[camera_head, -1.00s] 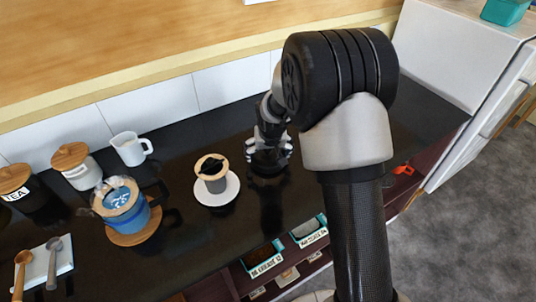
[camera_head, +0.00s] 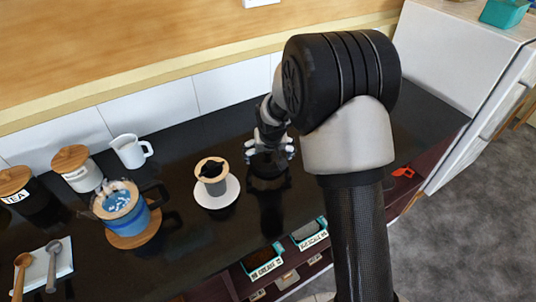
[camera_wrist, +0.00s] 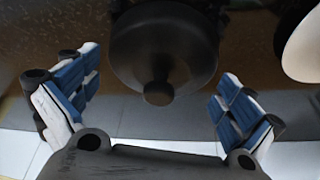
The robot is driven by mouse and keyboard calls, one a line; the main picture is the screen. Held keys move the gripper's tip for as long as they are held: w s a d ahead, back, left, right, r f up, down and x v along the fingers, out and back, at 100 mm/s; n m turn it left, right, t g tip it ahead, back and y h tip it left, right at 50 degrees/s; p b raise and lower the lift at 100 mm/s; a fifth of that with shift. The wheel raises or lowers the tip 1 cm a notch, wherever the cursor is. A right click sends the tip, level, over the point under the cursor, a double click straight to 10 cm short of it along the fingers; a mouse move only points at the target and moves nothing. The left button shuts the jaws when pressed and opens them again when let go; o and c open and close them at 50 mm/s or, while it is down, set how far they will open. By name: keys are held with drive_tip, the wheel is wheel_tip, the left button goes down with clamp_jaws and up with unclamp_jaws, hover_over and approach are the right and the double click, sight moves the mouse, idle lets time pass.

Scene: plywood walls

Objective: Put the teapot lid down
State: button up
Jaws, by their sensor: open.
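The teapot lid (camera_wrist: 165,48) is a dark round disc with a small knob. In the wrist view it sits between the two spread fingers of my gripper (camera_wrist: 158,110), with a gap on each side. In the head view my gripper (camera_head: 270,148) is low over the black counter, just above the dark lid (camera_head: 268,168), which appears to lie on the counter. My gripper is open. A blue pot (camera_head: 133,222) with an open top full of blue liquid stands on a wooden coaster at the left.
A white jug (camera_head: 130,152), wooden-lidded jars (camera_head: 82,178) and spoons on a tray (camera_head: 36,272) are farther left. The tiled wall (camera_head: 150,112) is behind. The counter (camera_head: 205,250) is clear in front.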

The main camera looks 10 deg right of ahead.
drive_tip(key=s+d+f+p+v, duration=0.1)
drive_tip(key=s+p+v, duration=0.15)
drive_tip(key=v, duration=1.75)
drive_tip(key=s+r, duration=0.3)
drive_tip(key=s, duration=1)
drive_tip(key=s+r+n, duration=0.1)
drive_tip(key=s+r, duration=0.3)
drive_tip(key=s, duration=0.8)
drive_tip(key=shift+s, duration=0.4)
drive_tip(key=shift+a, duration=0.1)
